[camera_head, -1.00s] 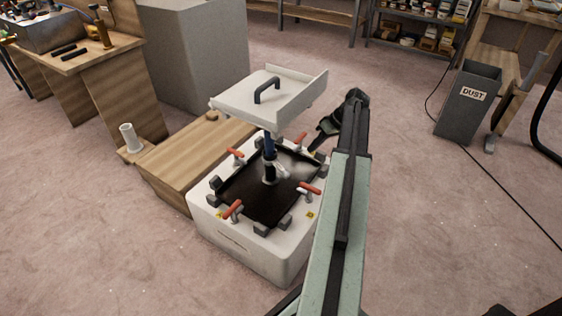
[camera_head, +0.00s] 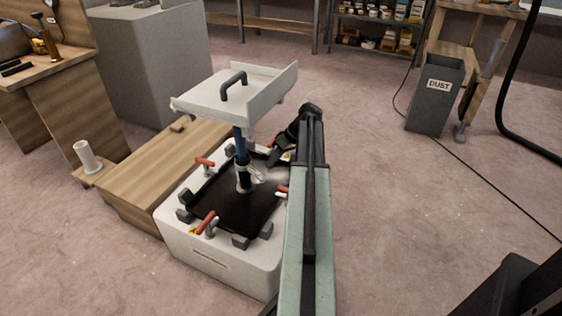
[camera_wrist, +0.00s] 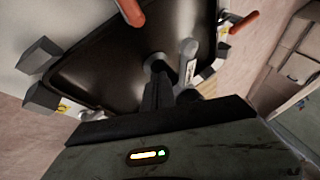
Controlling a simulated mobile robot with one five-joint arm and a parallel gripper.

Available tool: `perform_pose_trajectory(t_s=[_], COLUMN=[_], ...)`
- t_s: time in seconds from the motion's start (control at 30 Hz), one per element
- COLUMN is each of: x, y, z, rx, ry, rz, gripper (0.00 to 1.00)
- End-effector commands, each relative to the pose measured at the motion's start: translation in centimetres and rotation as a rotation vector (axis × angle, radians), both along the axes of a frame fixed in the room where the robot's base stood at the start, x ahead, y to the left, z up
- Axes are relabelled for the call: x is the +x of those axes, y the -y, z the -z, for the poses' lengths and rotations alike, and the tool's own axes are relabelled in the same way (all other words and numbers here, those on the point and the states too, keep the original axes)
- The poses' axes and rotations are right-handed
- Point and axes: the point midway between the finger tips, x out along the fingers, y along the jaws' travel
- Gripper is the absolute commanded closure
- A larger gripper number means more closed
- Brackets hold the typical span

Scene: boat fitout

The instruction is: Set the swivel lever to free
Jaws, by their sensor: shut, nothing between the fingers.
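A pale metallic lever (camera_head: 262,174), which looks like the swivel lever, sticks out from the foot of the blue and black post (camera_head: 242,165). The lever also shows in the wrist view (camera_wrist: 188,68), just beyond my fingers. Its exact setting cannot be read. The post carries a white tray-like table (camera_head: 215,98) with a black handle and stands in a black recessed panel (camera_head: 232,208) on a white base. My gripper (camera_head: 272,157) reaches in from the right, low beside the lever. In the wrist view its dark fingers (camera_wrist: 168,93) are together and empty. Whether they touch the lever cannot be told.
Red-handled clamps (camera_head: 205,222) and grey blocks stand around the panel's edge. A wooden bench (camera_head: 150,175) adjoins the base on the left, with a white tube (camera_head: 88,157) beside it. A grey dust bin (camera_head: 434,95) stands at the right.

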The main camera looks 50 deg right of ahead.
Motion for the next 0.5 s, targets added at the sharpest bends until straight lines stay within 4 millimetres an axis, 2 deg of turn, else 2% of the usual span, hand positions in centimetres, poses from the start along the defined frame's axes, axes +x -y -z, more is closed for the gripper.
perform_pose_trajectory(t_s=[0.03,0.2,0.5], x=[-0.1,0.1,0.2], y=[-1.3,-3.0,-3.3], z=[0.0,0.2,0.2], rx=[0.001,0.000,0.000], ry=[0.000,0.000,0.001], rz=[-0.003,0.000,0.001], gripper=[1.00,1.00,1.00])
